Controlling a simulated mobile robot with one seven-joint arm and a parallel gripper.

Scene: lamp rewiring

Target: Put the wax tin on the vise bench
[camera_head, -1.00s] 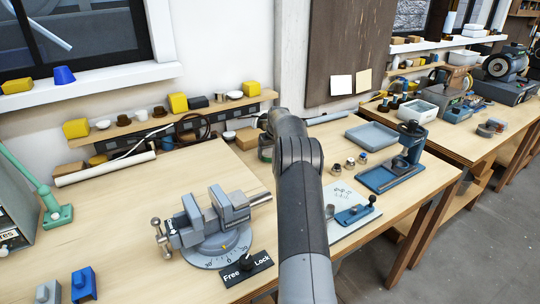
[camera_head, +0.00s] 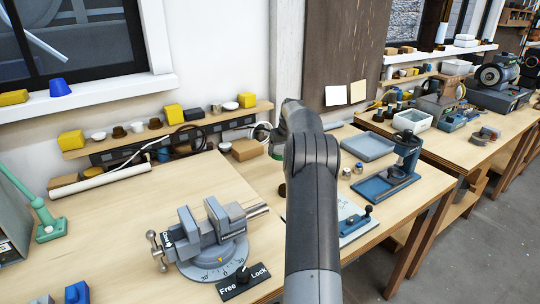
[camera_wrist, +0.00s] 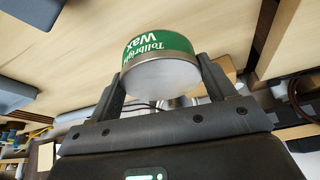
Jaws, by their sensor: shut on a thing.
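The wax tin (camera_wrist: 160,52) is a round tin with a green label reading "Tollbright Wax" and a pale metal base, seen in the wrist view. My gripper (camera_wrist: 161,76) is shut on it, one finger on each side. In the head view a sliver of green, likely the tin (camera_head: 275,153), shows left of my arm; the gripper is mostly hidden there. The vise bench (camera_head: 110,215) is the light wooden table at the left, carrying a grey vise (camera_head: 212,235) on a round base.
A Free/Lock plate (camera_head: 243,282) lies before the vise. A green lamp arm (camera_head: 45,220) stands at the left, blue blocks (camera_head: 76,292) at the front. A cardboard box (camera_head: 248,149) and a white roll (camera_head: 104,178) lie at the back. Bare wood lies left of the vise.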

